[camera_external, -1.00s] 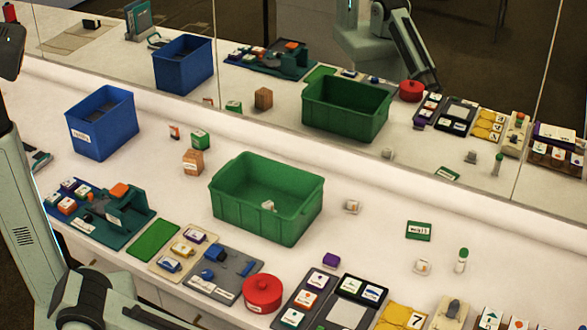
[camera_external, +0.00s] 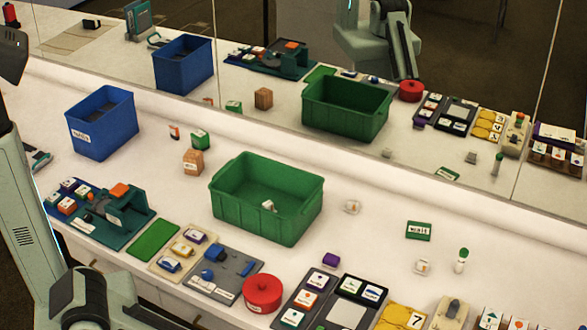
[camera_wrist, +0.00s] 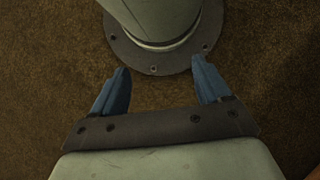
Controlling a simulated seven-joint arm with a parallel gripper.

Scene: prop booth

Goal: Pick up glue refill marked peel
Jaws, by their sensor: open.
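My gripper (camera_wrist: 160,88) shows in the wrist view, its two blue fingers apart and nothing between them. It hangs over brown floor near my own base, away from the counter objects. I cannot read "peel" on anything in the external view. Small pale pieces, too small to identify, lie on the counter: one right of the green bin (camera_external: 351,206), one farther right (camera_external: 422,266), and one inside the green bin (camera_external: 268,205). A green-capped white tube (camera_external: 461,261) stands upright at the right.
The open green bin (camera_external: 232,216) stands mid-counter and a blue bin (camera_external: 84,141) back left. Trays of small blocks, a red round tin (camera_external: 263,291) and a green card (camera_external: 418,231) line the counter. A mirror behind repeats the scene. The counter right of the green bin is mostly clear.

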